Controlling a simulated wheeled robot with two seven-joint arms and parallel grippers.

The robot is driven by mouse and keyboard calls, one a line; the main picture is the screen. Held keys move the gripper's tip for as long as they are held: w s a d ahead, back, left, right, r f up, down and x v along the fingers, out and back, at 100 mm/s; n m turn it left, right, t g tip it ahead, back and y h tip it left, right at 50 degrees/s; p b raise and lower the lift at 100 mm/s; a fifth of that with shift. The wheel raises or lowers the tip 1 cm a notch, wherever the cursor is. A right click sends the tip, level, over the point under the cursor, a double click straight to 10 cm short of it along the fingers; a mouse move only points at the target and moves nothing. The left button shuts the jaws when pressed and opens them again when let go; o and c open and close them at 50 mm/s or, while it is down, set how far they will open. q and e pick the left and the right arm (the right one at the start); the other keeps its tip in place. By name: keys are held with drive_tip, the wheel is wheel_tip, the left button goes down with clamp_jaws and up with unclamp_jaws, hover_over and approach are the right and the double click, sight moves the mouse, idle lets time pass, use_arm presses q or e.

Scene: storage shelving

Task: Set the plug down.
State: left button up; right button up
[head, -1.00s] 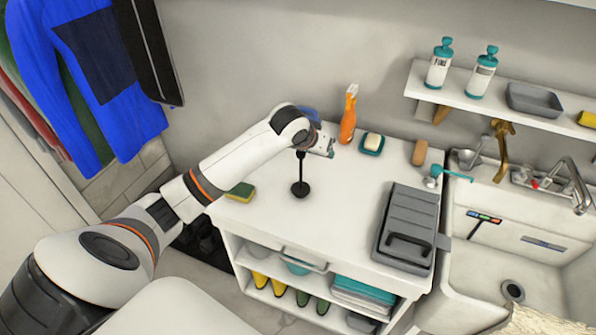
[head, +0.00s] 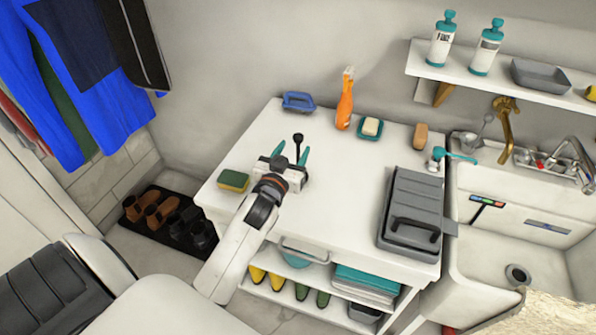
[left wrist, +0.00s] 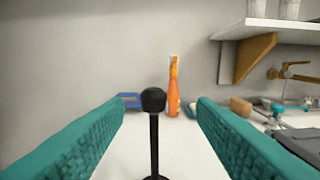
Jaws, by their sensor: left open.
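The plug (head: 298,139) is black, with a thin upright stem and a rounded knob on top. It stands upright on the white counter (head: 340,200); in the head view its lower part is hidden by my gripper. My left gripper (head: 292,153) is open, its teal fingers pointing to the back of the counter on either side of the stem. In the left wrist view the plug (left wrist: 154,130) shows between the spread fingers of the left gripper (left wrist: 160,103), with clear gaps on both sides. My right gripper is not in view.
A yellow-green sponge (head: 233,180) lies left of my gripper. A blue dish (head: 298,101), an orange bottle (head: 345,105) and a soap dish (head: 370,129) stand along the back. A grey case (head: 411,215) lies at right, beside the sink (head: 490,245). The counter between gripper and case is clear.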

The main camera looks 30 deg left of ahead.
sight(296, 141)
use_arm(q)
drive_tip(key=shift+a+p+x, duration=0.15)
drive_tip(key=shift+p+x, duration=0.1)
drive_tip(key=shift+x, duration=1.3)
drive_tip(key=shift+a+p+x, duration=0.2)
drive_tip(key=shift+x, duration=1.4)
drive_tip(key=shift+s+f, duration=0.15)
clamp_jaws()
